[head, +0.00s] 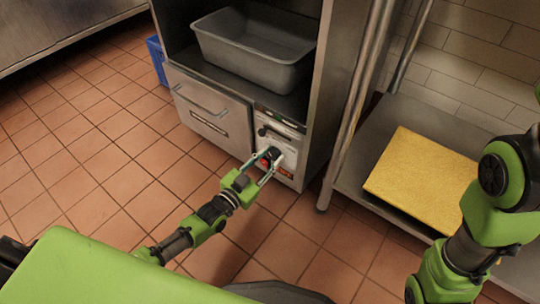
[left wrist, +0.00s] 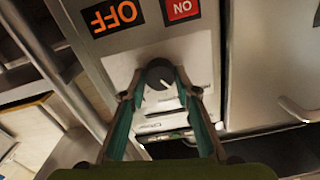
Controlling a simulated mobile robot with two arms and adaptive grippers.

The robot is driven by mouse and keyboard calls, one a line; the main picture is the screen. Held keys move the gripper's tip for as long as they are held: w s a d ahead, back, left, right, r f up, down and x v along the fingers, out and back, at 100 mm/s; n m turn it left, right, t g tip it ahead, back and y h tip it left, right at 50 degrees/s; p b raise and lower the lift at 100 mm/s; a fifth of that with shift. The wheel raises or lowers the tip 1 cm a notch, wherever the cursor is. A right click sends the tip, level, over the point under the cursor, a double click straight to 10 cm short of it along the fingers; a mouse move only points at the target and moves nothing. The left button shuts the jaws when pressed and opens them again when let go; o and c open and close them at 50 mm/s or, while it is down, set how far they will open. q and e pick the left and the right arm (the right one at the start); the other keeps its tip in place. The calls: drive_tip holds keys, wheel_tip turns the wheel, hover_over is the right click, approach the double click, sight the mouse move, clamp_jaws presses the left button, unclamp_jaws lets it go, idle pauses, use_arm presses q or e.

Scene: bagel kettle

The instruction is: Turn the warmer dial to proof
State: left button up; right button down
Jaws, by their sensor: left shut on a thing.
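The warmer dial is a round black knob with a white pointer mark, on the cabinet's control panel (head: 293,142). In the left wrist view the dial (left wrist: 160,74) sits between my left fingertips, its mark slanting toward the lower right of the picture. My left gripper (head: 269,162) is shut on the dial. In the left wrist view an orange OFF label (left wrist: 115,16) and a red ON label (left wrist: 181,9) appear upside down above the dial. I cannot read a proof mark. My right arm shows at the right, but its gripper is out of view.
A grey tub (head: 255,62) stands in the open bay above the panel. A drawer (head: 210,112) with a bar handle is left of the panel. A yellow board (head: 420,178) lies on a metal shelf at the right.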

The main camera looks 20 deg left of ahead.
use_arm(q)
drive_tip(key=shift+n+p, duration=0.55)
drive_tip(key=shift+n, duration=1.05)
drive_tip(key=o, duration=1.1)
drive_tip(key=shift+s, duration=0.1)
drive_tip(key=v, duration=1.1)
drive_tip(key=shift+s+a, duration=0.15)
drive_tip(key=shift+s, duration=0.25)
drive_tip(key=shift+r, duration=0.1)
